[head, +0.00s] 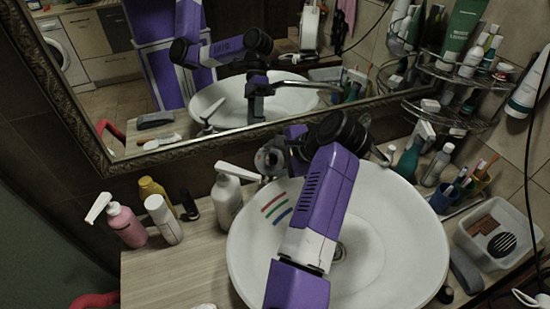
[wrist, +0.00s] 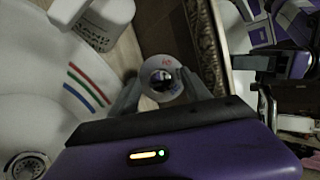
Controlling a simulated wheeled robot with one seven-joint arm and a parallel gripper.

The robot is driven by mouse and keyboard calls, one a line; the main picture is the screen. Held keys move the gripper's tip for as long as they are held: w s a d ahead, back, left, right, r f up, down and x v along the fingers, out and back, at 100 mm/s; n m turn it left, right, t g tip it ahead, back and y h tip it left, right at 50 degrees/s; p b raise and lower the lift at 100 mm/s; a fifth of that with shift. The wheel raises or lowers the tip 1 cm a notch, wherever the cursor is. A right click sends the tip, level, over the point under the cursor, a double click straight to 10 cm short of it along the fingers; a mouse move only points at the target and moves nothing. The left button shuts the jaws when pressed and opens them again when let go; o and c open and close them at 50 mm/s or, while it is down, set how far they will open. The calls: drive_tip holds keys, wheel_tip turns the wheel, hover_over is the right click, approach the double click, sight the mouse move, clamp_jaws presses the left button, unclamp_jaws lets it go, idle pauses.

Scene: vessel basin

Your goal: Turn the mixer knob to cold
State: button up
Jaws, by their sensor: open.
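The mixer knob (head: 269,160) is a round, shiny metal disc at the back rim of the white basin (head: 405,240). In the wrist view the knob (wrist: 162,78) faces the camera, with a small red mark near its top. My gripper (wrist: 162,92) is open, with one grey finger on each side of the knob; I cannot tell whether they touch it. Red, green and blue stripes (head: 274,207) are on the basin wall near the knob.
A white pump bottle (head: 227,197) stands just left of the knob. A pink pump bottle (head: 126,224) and several smaller bottles are further left. A framed mirror (head: 250,125) is close behind. A toothbrush cup (head: 443,197) and a clear tray (head: 500,235) are at right.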

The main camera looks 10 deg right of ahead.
drive_tip(key=b+v, duration=0.1)
drive_tip(key=v, duration=0.6)
drive_tip(key=shift+s+d+r, duration=0.2)
drive_tip(key=shift+r, duration=0.1)
